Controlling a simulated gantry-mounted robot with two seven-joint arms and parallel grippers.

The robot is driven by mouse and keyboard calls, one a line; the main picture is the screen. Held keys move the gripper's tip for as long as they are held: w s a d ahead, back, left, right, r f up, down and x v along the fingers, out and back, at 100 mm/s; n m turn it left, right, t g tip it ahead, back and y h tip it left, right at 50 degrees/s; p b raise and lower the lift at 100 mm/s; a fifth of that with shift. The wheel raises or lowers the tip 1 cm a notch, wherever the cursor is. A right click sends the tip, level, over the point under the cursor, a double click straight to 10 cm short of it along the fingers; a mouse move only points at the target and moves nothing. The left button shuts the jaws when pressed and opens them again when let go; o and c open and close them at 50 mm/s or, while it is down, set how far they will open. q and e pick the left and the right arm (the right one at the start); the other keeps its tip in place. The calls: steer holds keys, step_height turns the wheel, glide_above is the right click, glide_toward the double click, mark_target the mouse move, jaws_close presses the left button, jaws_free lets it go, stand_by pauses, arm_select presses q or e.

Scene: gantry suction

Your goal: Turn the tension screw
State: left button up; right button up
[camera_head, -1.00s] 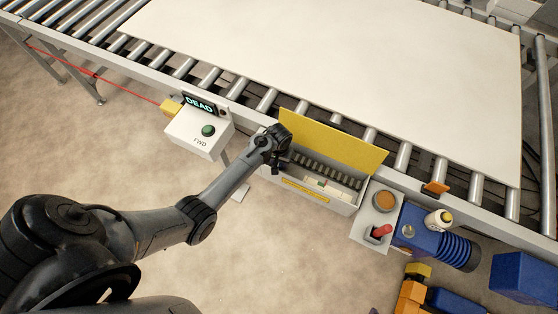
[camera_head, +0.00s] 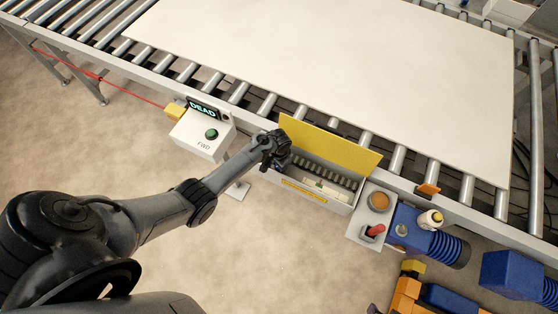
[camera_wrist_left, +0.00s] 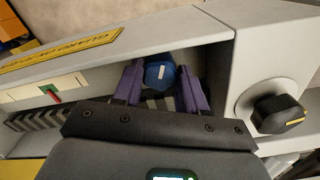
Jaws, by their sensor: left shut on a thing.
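A blue knob with a pale mark on its face (camera_wrist_left: 160,72) sits in the open box, apparently the tension screw. My left gripper (camera_wrist_left: 160,88) has its two purple fingers on either side of the knob and is shut on it. In the head view the left gripper (camera_head: 277,158) is at the left end of the grey box (camera_head: 318,194) with the raised yellow lid (camera_head: 331,145). The knob is hidden there behind the hand. My right gripper is in neither view.
A black knob with a yellow mark (camera_wrist_left: 279,114) is on the panel beside the box. A control box with a green button (camera_head: 211,134) and a "DEAD" display (camera_head: 202,110) stands left. A red switch (camera_head: 373,231) is right. A large pale sheet (camera_head: 330,60) lies on the rollers.

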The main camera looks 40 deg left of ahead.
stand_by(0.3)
arm_select(q)
steer(key=o, duration=1.1)
steer(key=shift+c, duration=0.2)
steer(key=shift+r, duration=0.5)
step_height(320, 180, up, 10)
steer(key=p, duration=0.3)
steer(key=shift+f, duration=0.1)
